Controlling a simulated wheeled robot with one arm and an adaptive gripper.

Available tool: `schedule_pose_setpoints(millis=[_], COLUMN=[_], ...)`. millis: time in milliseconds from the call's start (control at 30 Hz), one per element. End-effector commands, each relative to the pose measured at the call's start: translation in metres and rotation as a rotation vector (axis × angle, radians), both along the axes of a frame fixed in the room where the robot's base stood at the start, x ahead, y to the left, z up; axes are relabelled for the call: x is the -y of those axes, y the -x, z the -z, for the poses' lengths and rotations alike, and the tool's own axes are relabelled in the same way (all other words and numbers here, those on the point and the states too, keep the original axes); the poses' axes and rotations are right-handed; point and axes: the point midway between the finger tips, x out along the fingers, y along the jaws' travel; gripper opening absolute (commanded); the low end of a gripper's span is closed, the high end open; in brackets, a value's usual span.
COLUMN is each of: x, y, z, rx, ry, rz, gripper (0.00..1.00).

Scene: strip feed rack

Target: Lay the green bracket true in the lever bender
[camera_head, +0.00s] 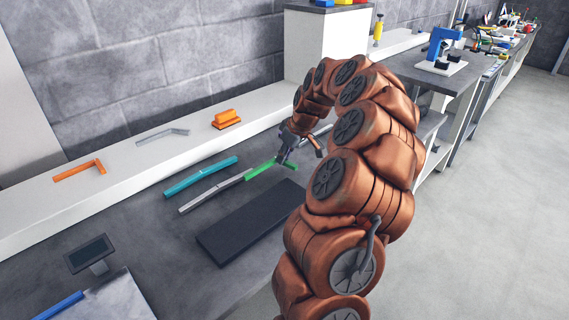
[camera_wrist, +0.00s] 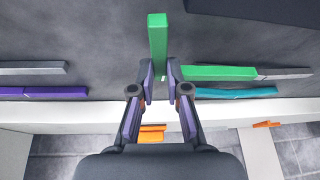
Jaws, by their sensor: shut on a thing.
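The green bracket (camera_head: 262,170) lies low over the dark bench top, by the right end of a grey strip. In the wrist view one leg of the green bracket (camera_wrist: 158,40) runs straight out between my fingertips, and another green length runs off to the right. The fingers hide where the two meet. My gripper (camera_head: 284,159) points down at the bracket; in the wrist view my gripper (camera_wrist: 159,76) has its purple pads on both sides of the leg. A blue upright tool on a white base (camera_head: 440,50) stands on the far counter; I cannot tell if it is the lever bender.
A grey strip (camera_head: 212,194) and teal strip (camera_head: 200,177) lie left of the bracket. A dark flat slab (camera_head: 250,222) lies in front. An orange bracket (camera_head: 80,170) sits on the white ledge. A purple strip (camera_wrist: 42,92) lies left in the wrist view. Right floor is clear.

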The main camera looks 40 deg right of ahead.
Motion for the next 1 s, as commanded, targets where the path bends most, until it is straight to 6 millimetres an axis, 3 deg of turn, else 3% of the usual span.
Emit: schedule_pose_setpoints(millis=[300,667,700,933,1000], x=[-0.001,-0.001,-0.001,-0.001,-0.001], y=[0.001,0.001,0.001,0.001,0.001], z=[0.031,0.036,0.036,0.035,0.035], rx=[-0.002,0.001,0.0,0.0,0.0], ry=[-0.004,-0.001,0.0,-0.001,-0.001], rz=[0.002,0.001,0.001,0.001,0.001], gripper=[0.0,0.0,0.16,0.4,0.4])
